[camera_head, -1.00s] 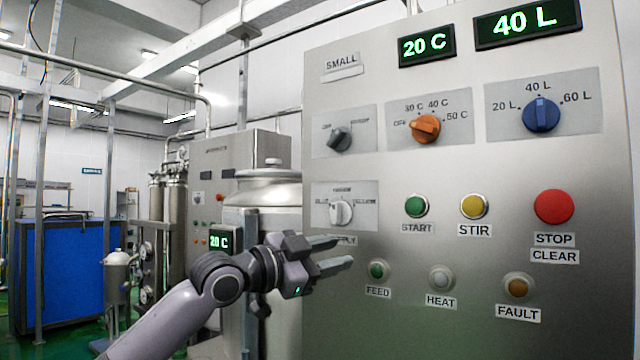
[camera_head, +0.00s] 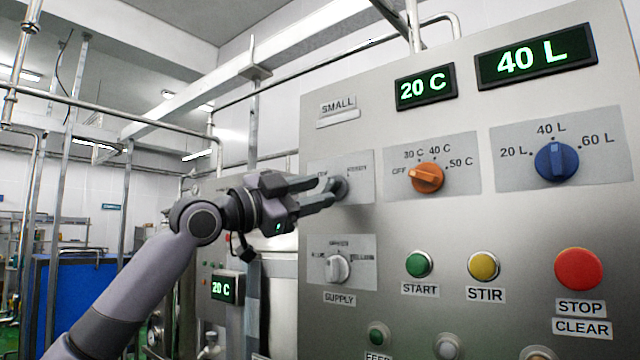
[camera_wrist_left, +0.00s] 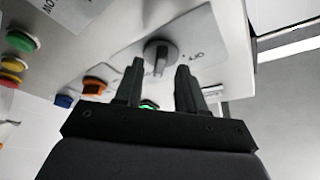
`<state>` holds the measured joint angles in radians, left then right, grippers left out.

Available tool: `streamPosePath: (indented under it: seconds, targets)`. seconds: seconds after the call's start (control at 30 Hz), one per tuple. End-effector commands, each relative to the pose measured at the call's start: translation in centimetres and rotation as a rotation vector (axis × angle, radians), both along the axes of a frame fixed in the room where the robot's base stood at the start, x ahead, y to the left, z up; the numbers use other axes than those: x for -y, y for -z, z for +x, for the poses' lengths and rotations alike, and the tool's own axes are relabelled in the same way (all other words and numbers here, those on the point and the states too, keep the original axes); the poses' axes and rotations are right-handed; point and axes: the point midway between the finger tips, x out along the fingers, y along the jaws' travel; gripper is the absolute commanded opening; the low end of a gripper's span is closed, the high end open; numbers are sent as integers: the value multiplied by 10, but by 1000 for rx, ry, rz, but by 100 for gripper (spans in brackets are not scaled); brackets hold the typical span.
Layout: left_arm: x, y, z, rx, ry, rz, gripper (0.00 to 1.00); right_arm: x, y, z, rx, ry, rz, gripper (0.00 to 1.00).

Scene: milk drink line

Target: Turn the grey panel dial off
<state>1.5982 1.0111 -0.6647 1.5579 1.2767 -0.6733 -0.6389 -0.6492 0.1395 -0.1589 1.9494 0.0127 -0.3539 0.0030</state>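The grey panel dial (camera_head: 342,189) sits on its pale plate at the upper left of the control panel, below the SMALL label. My left gripper (camera_head: 327,191) is in front of it, and its fingers partly hide the dial and plate. In the left wrist view, the grey dial (camera_wrist_left: 161,56) shows just beyond the gap between the two fingertips (camera_wrist_left: 160,70), which are apart with nothing held. An OFF label lies to the right of the dial there. I cannot tell whether a finger touches the dial. My right gripper is not in view.
An orange dial (camera_head: 427,177) and a blue dial (camera_head: 556,161) stand to the right. A white supply dial (camera_head: 337,267) is below. Green start (camera_head: 418,264), yellow stir (camera_head: 484,266) and red stop (camera_head: 578,269) buttons line the panel lower down.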

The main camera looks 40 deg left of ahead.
Motion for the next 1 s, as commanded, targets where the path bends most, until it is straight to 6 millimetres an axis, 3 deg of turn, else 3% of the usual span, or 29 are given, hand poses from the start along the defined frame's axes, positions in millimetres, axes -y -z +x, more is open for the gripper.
streamPosePath:
  seconds: [0.17, 0.43, 0.47, 0.57, 1.0]
  targets:
    - [5, -6, 13, 1, -1, -1, 39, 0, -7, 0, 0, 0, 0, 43]
    - [5, -4, 15, 1, -2, 0, 39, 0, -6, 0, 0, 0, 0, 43]
    - [5, -4, 15, 1, -2, 0, 33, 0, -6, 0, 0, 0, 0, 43]
    - [5, -4, 15, 1, -2, 0, 0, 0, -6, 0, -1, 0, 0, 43]
    - [7, -2, 15, -4, 0, -51, 0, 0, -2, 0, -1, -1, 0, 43]
